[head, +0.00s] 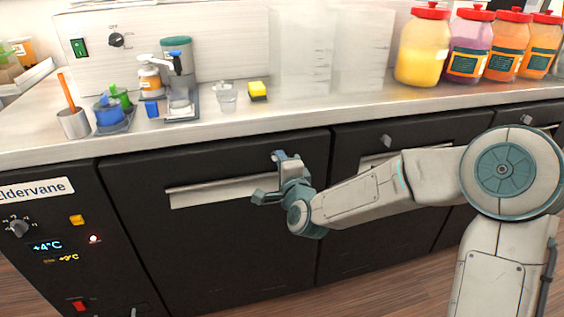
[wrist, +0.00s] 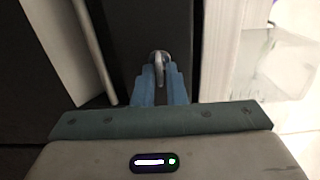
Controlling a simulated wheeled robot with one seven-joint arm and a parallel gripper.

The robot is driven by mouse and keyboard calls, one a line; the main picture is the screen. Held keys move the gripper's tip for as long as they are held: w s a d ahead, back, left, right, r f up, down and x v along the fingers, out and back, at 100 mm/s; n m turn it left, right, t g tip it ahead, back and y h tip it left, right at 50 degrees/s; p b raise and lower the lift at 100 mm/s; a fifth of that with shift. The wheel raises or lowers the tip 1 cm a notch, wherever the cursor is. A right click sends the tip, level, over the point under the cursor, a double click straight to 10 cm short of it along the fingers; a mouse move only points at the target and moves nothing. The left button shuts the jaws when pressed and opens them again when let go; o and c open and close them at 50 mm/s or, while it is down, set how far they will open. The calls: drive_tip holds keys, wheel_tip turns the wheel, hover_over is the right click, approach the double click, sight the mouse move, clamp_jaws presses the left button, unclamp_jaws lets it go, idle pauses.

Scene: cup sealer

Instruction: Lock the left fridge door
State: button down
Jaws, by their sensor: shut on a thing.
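The left fridge door (head: 225,235) is a black front under the counter, and it looks closed. It has a long pale handle strip (head: 215,191) across its upper part. My gripper (head: 283,158) is at the door's upper right, just below the counter edge. In the wrist view, my gripper's two blue fingers (wrist: 160,88) are shut on a small silver lock knob (wrist: 158,57) on the door. In the head view my gripper hides this knob. Its exact turn angle is hard to tell.
The steel counter (head: 330,112) runs just above my gripper. A similar door to the right has its own silver lock knob (head: 386,141). A control panel (head: 50,240) showing +4°C is at the left. Clear cups and a yellow sponge (head: 257,90) stand on the counter.

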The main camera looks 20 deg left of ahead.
drive_tip(key=c, duration=1.6)
unclamp_jaws()
drive_tip(key=b+v, duration=0.3)
drive_tip(key=v, duration=1)
drive_tip(key=shift+s, duration=0.4)
drive_tip(key=shift+d, duration=0.2)
